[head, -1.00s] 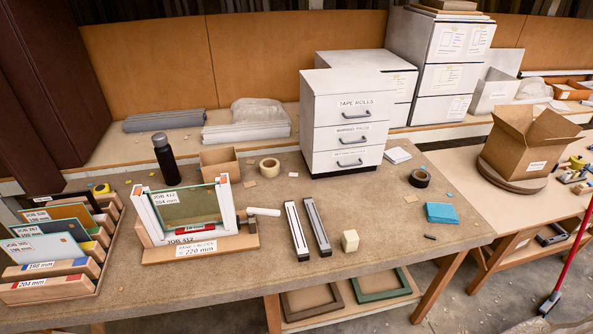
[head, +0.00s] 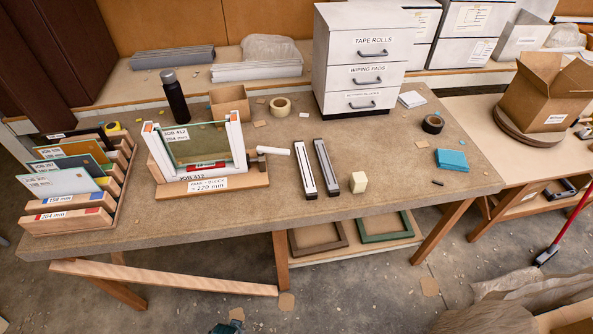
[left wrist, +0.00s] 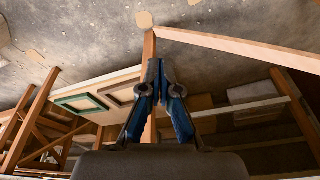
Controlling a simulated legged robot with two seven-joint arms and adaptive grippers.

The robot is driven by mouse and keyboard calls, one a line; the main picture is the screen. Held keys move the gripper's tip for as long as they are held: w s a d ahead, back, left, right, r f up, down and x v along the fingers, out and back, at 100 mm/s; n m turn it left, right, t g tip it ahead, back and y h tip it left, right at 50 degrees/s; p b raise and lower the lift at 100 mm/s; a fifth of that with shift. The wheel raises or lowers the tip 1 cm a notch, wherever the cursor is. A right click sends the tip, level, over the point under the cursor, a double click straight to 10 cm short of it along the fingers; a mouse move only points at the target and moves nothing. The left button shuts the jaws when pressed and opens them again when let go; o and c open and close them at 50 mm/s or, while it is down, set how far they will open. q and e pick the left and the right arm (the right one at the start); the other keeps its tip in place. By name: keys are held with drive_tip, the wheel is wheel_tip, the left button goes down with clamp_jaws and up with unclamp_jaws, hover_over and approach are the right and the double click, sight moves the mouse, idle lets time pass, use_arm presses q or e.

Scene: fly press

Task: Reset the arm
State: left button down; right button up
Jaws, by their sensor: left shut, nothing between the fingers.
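My left gripper (left wrist: 160,75) is in the middle of the left wrist view, with its blue and dark fingers drawn together and nothing between them. It is below bench level, near wooden legs and a low shelf with frames, and touches nothing that I can make out. In the head view a small dark blue tip at the bottom edge (head: 228,326) looks like part of this gripper, over the floor in front of the bench. The rest of that arm is out of the picture. My right gripper is in neither view.
The workbench (head: 400,190) holds a glass panel in a white holder (head: 200,145), a file rack (head: 75,215), two dark-and-white bars (head: 322,165) and a white drawer unit (head: 365,60). A wooden rail (head: 165,277) runs low in front. Crumpled brown material (head: 500,300) lies at bottom right.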

use_arm(q)
drive_tip(key=s+f, duration=0.4)
drive_tip(key=f, duration=0.4)
drive_tip(key=s+f, duration=0.3)
drive_tip(key=f, duration=0.4)
drive_tip(key=s+a+f+g, duration=0.1)
drive_tip(key=s+a+f, duration=0.2)
drive_tip(key=s+f, duration=0.6)
drive_tip(key=s, duration=0.4)
drive_tip(key=shift+s+a+f+g, duration=0.15)
drive_tip(key=shift+s+f+g, duration=0.05)
drive_tip(key=shift+g, duration=0.1)
